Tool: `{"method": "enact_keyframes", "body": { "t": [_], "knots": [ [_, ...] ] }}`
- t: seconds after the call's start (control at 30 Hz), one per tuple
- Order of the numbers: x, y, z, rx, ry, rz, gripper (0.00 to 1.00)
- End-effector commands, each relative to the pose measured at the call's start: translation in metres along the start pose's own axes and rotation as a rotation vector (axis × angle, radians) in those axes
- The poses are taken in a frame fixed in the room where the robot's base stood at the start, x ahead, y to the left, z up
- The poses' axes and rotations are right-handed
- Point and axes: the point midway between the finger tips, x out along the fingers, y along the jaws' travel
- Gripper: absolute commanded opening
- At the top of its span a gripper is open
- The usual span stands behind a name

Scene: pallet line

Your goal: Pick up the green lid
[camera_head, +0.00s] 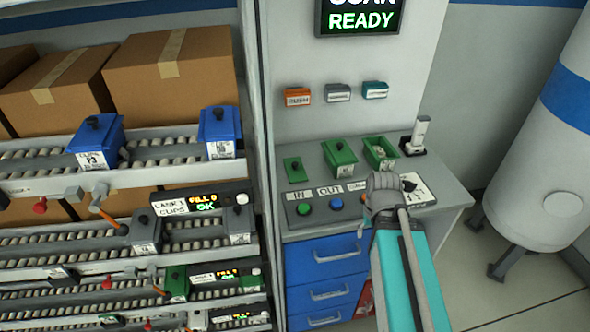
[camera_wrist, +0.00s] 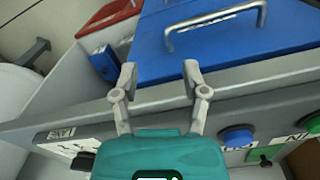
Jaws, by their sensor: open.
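A flat green lid (camera_head: 295,169) with a dark knob lies at the left of the grey counter in the head view. To its right stand a green box (camera_head: 340,158) with a knobbed top and an open green bin (camera_head: 381,152) with something pale inside. My gripper (camera_wrist: 158,72) is open and empty in the wrist view, its two fingers apart over the counter's front edge. In the head view my wrist is at the counter's front right, apart from the lid, and its fingertips are hidden.
A button panel (camera_head: 318,209) lies along the counter front, with blue drawers (camera_head: 326,256) below. A white device (camera_head: 420,131) stands at the back right. Roller racks (camera_head: 140,152) with boxes are at the left; a white tank (camera_head: 548,150) is at the right.

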Motion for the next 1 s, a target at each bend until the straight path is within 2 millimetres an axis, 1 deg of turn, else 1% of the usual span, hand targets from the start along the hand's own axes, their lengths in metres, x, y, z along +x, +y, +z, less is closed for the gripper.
{"method": "enact_keyframes", "body": {
  "t": [0.03, 0.07, 0.23, 0.37, 0.47, 0.77, 0.93, 1.0],
  "knots": [
    [0.0, 0.0, 0.0, 0.0, 0.0, 0.0, 0.7],
    [-0.001, 0.0, 0.0, 0.0, 0.0, 0.0, 0.76],
    [-0.009, 0.0, -0.001, 0.0, 0.003, 0.0, 0.76],
    [-0.023, 0.0, -0.004, 0.0, 0.008, 0.0, 0.76],
    [-0.039, 0.0, -0.006, -0.001, 0.014, 0.0, 0.76],
    [-0.096, -0.002, -0.021, -0.02, 0.038, 0.0, 0.76],
    [-0.121, -0.007, -0.035, -0.064, 0.049, 0.001, 0.76],
    [-0.13, -0.013, -0.042, -0.087, 0.052, 0.001, 0.76]
  ]
}}
